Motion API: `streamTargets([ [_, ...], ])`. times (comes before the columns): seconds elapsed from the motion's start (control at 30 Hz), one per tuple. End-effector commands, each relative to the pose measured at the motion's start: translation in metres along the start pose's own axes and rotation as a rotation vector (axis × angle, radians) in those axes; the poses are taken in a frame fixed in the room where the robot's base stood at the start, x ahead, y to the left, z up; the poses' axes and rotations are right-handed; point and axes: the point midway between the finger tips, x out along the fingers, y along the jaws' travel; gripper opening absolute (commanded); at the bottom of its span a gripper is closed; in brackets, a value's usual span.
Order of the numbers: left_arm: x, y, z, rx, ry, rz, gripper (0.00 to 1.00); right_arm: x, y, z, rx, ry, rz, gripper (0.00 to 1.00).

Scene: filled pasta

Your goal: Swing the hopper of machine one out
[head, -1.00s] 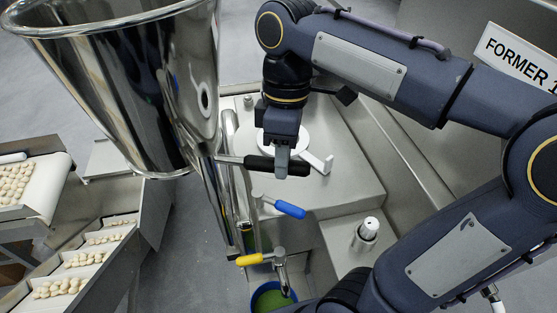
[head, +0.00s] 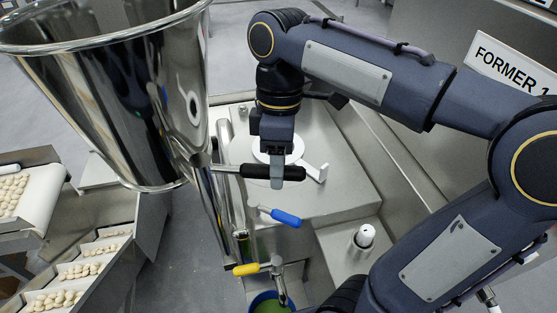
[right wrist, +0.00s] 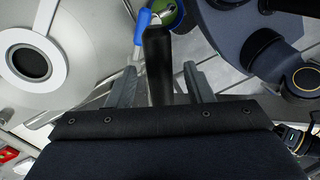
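The steel hopper (head: 115,100), a large polished cone with an open top, stands at the upper left in the head view. A steel rod with a black handle (head: 255,171) sticks out to the right from its lower side. My right gripper (head: 277,175) is at this handle. In the right wrist view the black handle (right wrist: 158,65) lies between the two grey fingers of the right gripper (right wrist: 161,85), with narrow gaps seen on both sides, so the fingers look open around it. My left gripper is not in view.
A blue-handled lever (head: 286,218) and a yellow-handled lever (head: 246,269) sit below, above a bin with green contents (head: 268,304). A "FORMER 1" sign (head: 510,68) is at the right. Trays of pasta (head: 75,270) and a belt (head: 35,195) stand at the left.

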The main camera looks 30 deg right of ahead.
Motion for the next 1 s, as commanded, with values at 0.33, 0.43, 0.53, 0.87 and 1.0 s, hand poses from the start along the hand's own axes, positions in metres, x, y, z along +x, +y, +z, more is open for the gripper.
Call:
streamTargets([
  [0.33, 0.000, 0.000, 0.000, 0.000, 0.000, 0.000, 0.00, -0.027, 0.001, -0.001, -0.001, 0.003, 0.002, 0.47],
  [0.43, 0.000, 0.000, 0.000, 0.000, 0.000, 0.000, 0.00, -0.045, 0.001, -0.001, -0.001, 0.003, 0.002, 0.47],
  [0.53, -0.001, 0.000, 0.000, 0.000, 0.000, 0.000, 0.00, -0.061, 0.001, -0.001, -0.001, 0.002, 0.001, 0.47],
  [0.87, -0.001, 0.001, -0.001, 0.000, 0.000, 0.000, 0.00, -0.078, 0.000, 0.000, 0.000, -0.001, 0.000, 0.47],
  [1.0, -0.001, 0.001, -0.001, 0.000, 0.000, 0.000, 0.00, -0.078, 0.000, 0.000, 0.000, 0.000, 0.000, 0.47],
])
